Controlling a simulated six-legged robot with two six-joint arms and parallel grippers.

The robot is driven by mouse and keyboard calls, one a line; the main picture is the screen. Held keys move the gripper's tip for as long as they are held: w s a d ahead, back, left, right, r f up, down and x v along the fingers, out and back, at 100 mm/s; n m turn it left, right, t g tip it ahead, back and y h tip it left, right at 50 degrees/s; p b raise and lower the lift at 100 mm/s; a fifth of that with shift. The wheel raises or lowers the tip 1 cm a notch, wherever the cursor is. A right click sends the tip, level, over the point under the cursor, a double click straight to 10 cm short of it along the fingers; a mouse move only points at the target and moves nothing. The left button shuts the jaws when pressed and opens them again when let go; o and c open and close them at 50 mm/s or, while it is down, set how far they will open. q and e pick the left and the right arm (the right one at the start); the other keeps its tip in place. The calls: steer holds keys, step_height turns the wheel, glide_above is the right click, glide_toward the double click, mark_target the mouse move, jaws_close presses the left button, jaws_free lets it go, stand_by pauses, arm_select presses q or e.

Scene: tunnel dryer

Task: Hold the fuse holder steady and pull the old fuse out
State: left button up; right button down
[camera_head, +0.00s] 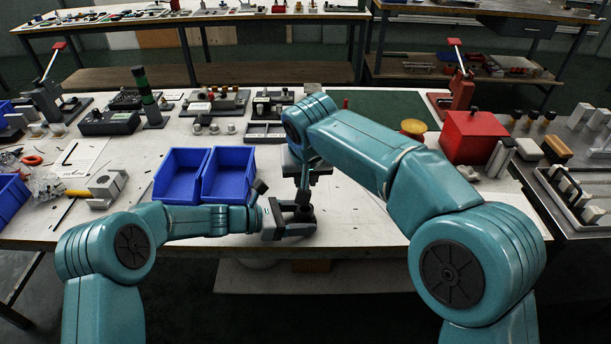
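My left gripper (291,218) reaches in from the left at the table's front edge, its two grey fingers spread a little apart. A small dark piece (304,213), perhaps the fuse holder, shows at its fingertips; I cannot tell whether the fingers touch it. My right gripper (304,189) points down just above the same spot. Its fingers are narrow and dark here, so I cannot tell whether they are shut or hold anything. I cannot make out the old fuse; the grippers and the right arm cover much of this area.
Two blue bins (228,174) stand left of the grippers. Behind are a small dark rack (265,132) and a green mat (385,104). A red box (470,137) and a yellow-topped button (413,127) stand right. A grey clamp block (106,187) lies left.

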arm_select(q)
steer(key=shift+o, duration=1)
steer(key=v, duration=1.2)
steer(key=shift+s, duration=0.1)
